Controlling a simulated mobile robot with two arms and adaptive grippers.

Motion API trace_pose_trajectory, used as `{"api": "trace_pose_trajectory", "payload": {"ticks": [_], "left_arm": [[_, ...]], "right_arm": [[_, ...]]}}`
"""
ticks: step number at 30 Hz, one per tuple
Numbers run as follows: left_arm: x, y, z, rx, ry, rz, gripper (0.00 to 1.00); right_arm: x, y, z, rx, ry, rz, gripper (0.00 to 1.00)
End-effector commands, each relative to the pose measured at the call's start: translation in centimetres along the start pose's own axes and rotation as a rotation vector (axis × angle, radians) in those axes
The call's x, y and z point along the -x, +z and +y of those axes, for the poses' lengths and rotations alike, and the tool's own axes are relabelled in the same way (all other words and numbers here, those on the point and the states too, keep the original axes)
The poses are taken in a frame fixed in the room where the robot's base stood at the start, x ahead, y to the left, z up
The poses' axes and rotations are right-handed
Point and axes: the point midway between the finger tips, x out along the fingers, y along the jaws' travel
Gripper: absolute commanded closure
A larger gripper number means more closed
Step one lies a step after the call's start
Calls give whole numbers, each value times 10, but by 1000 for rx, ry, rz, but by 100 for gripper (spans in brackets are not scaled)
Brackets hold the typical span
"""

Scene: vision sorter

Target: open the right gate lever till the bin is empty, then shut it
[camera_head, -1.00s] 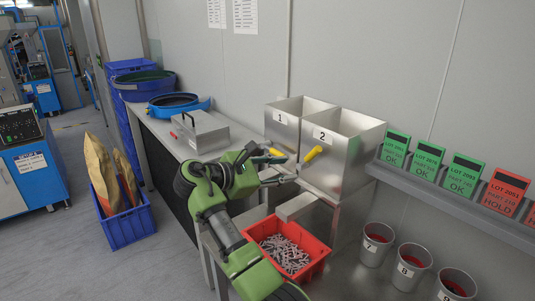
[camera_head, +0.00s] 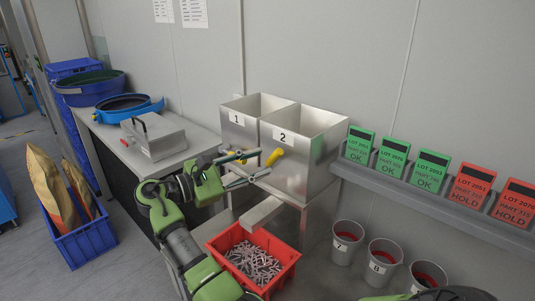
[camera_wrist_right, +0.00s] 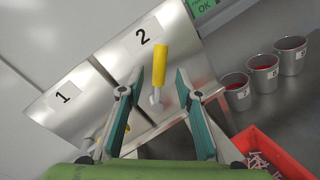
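Two metal bins stand side by side, bin 1 (camera_head: 237,134) and bin 2 (camera_head: 289,171). The yellow lever of bin 2 (camera_head: 275,157), the right one, sticks up from its front and also shows in the right wrist view (camera_wrist_right: 159,66). My right gripper (camera_head: 264,163) is open at the front of bin 2. In the wrist view its two fingers (camera_wrist_right: 160,80) lie either side of that lever, not closed on it. Bin 1's yellow lever (camera_head: 240,161) is partly hidden behind the gripper. The bottoms of both bins are hidden. My left gripper is not in view.
A metal chute (camera_head: 261,213) slopes out below bin 2 above a red crate (camera_head: 285,252) of small pale parts. Numbered cups (camera_head: 346,243) stand to the right. A metal box (camera_head: 153,139) sits on the left bench. Lot cards (camera_head: 430,170) line the wall shelf.

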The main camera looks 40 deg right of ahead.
Motion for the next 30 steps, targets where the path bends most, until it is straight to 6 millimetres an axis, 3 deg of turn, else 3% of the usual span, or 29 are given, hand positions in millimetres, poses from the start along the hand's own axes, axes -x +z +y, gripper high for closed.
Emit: {"api": "trace_pose_trajectory", "payload": {"ticks": [3, 7, 18, 22, 30], "left_arm": [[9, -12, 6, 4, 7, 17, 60], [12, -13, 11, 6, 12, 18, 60], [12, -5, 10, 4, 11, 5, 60], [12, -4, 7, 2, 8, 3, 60], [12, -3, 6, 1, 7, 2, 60]], "right_arm": [[-19, 2, 1, 0, 1, -2, 68], [-32, 1, 1, 0, 1, -1, 68], [-37, 0, 0, -1, 2, 1, 68], [-37, 0, 0, -1, 2, 1, 100], [-40, 0, 0, -7, 0, 2, 100]]}}
